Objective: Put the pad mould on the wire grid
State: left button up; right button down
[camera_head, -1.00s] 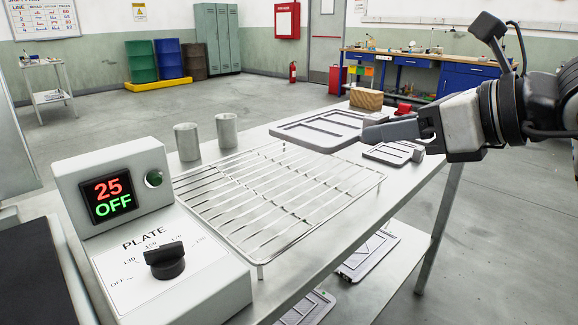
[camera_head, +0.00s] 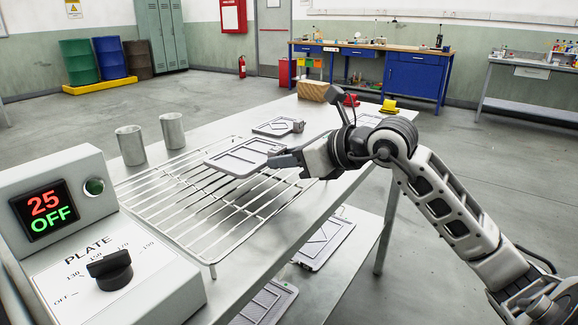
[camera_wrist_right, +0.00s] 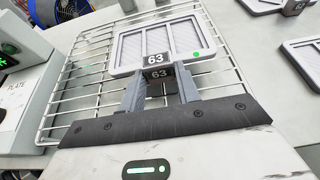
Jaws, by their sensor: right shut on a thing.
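My right gripper (camera_head: 284,160) is shut on the handle end of a flat grey mould (camera_head: 240,157) with recessed panels. The mould is over the far right part of the wire grid (camera_head: 264,222), roughly level; I cannot tell whether it touches the wires. In the right wrist view the gripper (camera_wrist_right: 160,90) holds the mould (camera_wrist_right: 140,47) by a dark block marked 63, and a green dot shows on its corner. The grid (camera_wrist_right: 62,85) spreads out beneath and around it. My left gripper is not in view.
Another mould (camera_head: 275,126) lies on the table beyond the grid. Two metal cups (camera_head: 131,146) stand behind the grid. The plate control box (camera_head: 120,270) is at the left. More moulds (camera_head: 325,240) lie on the lower shelf. The grid's near part is clear.

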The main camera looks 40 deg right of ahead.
jog(key=shift+f, duration=0.75)
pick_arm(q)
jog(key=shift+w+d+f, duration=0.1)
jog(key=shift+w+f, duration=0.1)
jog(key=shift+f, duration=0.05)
pick_arm(e)
jog(key=shift+f, duration=0.1)
jog(key=c, duration=1)
grip_release()
jog(key=shift+f, duration=0.1)
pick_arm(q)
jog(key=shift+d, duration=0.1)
pick_arm(e)
jog(key=shift+s, duration=0.1)
jog(key=shift+s+d, duration=0.1)
jog(key=shift+s, duration=0.15)
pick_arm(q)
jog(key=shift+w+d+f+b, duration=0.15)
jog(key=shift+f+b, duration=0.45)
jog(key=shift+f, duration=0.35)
pick_arm(e)
jog(key=shift+v, duration=5.8)
